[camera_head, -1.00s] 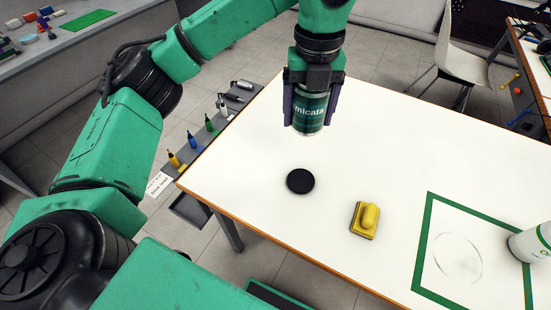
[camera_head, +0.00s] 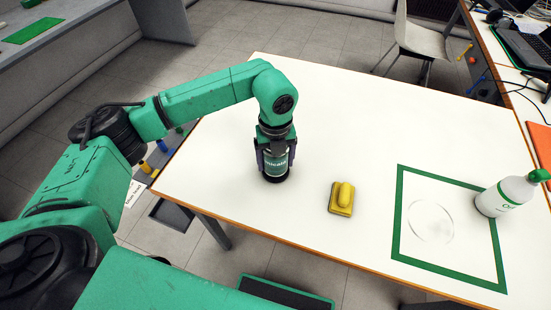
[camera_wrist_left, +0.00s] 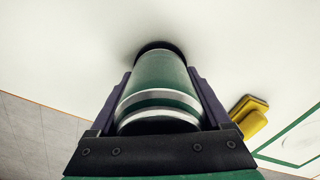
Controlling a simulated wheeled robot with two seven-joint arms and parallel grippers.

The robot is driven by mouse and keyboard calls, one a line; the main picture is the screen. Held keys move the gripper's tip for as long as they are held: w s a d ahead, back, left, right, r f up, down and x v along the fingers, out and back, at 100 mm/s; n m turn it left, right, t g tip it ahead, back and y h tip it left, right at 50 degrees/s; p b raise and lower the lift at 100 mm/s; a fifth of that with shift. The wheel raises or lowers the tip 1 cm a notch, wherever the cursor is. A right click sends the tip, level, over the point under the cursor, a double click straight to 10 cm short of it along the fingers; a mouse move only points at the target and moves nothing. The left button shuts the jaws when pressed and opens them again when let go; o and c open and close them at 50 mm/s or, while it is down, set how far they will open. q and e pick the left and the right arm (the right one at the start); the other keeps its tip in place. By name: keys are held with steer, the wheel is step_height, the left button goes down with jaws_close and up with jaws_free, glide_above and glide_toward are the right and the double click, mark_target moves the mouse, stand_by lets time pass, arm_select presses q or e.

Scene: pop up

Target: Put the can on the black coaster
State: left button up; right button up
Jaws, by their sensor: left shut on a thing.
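My left gripper (camera_head: 274,162) is shut on the green can (camera_head: 276,165) and holds it upright at the black coaster (camera_head: 273,178). The coaster is mostly hidden under the can; only a dark rim shows below it. In the left wrist view the can (camera_wrist_left: 158,90) lies between the two fingers, with the coaster's dark edge (camera_wrist_left: 160,45) showing past its far end. I cannot tell whether the can touches the coaster. My right gripper is not in view.
A yellow block with a handle (camera_head: 342,198) sits on the white table (camera_head: 330,120) to the right of the can. A green square outline (camera_head: 400,215) and a white bottle (camera_head: 505,197) are farther right. The table behind the can is clear.

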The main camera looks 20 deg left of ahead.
arm_select(q)
steer(key=shift+f, duration=0.2)
steer(key=o, duration=1.4)
steer(key=shift+r, duration=0.1)
steer(key=shift+r, duration=0.2)
step_height(320, 180, up, 12)
steer(key=shift+b, duration=0.45)
